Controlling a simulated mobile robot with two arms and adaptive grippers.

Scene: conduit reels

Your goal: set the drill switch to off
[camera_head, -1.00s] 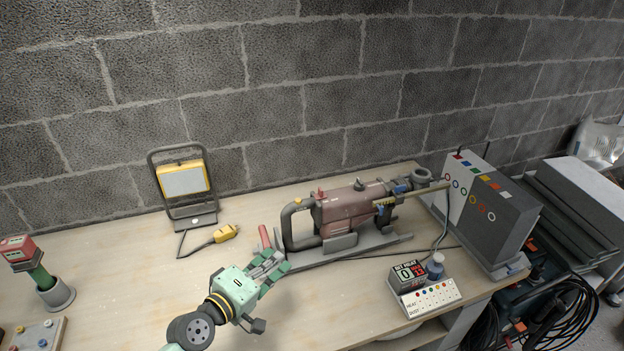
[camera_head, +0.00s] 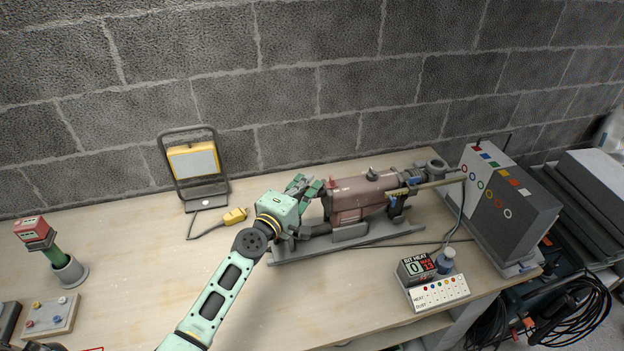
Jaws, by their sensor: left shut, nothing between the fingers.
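The dull red drill (camera_head: 362,198) lies on its side in a grey cradle (camera_head: 350,240) on the workbench, its bit end pointing right. A small red piece (camera_head: 332,182) stands on top of the drill's rear; I cannot tell whether it is the switch or how it is set. My left gripper (camera_head: 306,186) is shut and empty, at the drill's rear handle. Whether the fingers touch the drill is unclear. My right gripper is not in view.
A yellow work lamp (camera_head: 193,160) and yellow plug (camera_head: 235,216) are behind left. A grey panel box (camera_head: 510,200) stands right of the drill. A counter display (camera_head: 415,267) and labelled strip (camera_head: 440,293) sit in front. The bench's left middle (camera_head: 140,250) is clear.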

